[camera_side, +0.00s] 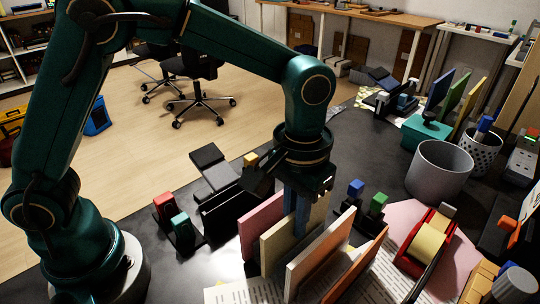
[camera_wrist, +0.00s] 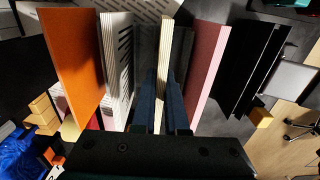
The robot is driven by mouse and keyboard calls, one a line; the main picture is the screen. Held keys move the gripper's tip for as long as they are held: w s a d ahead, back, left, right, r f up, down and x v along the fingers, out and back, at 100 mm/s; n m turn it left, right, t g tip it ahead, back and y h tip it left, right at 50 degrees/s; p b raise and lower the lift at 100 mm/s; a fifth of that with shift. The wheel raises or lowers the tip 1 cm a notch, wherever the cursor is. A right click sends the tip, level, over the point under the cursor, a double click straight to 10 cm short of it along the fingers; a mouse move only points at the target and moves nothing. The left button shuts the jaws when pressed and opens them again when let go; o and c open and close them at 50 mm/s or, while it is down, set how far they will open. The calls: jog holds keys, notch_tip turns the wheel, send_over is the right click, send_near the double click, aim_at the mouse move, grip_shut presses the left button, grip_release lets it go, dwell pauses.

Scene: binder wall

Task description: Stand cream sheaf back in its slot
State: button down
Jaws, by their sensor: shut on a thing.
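The cream sheaf (camera_wrist: 165,62) stands on edge between my gripper's two dark blue fingers in the wrist view. My gripper (camera_wrist: 161,112) is shut on it.
An orange panel (camera_side: 358,272) ends the row on the right. Black holders (camera_side: 220,208) stand left of the row. Small blue (camera_side: 355,188) and green (camera_side: 377,203) topped items stand behind it. A red tape dispenser (camera_side: 425,243) and a grey bin (camera_side: 440,170) are further right.

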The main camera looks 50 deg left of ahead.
jog(key=shift+f, duration=0.35)
dwell(0.3)
jog(key=c, duration=0.9)
grip_release()
jog(key=shift+o, duration=0.2)
jog(key=shift+r, duration=2.6)
